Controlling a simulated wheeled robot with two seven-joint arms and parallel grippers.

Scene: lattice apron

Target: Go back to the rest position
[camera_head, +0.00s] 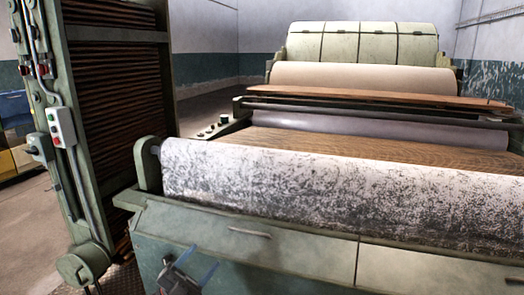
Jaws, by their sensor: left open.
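My left gripper (200,261) shows at the bottom edge of the head view, left of centre. Its two fingers are spread apart, and nothing shows between them. It is in front of the pale green front panel (300,254) of a large machine; I cannot tell how far from it. The rest of my left arm is mostly out of the picture. My right gripper is not in view.
A wide, speckled white roller (340,190) lies across the machine's front, with a brown lattice apron (390,154) behind it. A green frame (75,130) with a switch box (61,127) stands at left. Bare floor (35,225) shows at far left.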

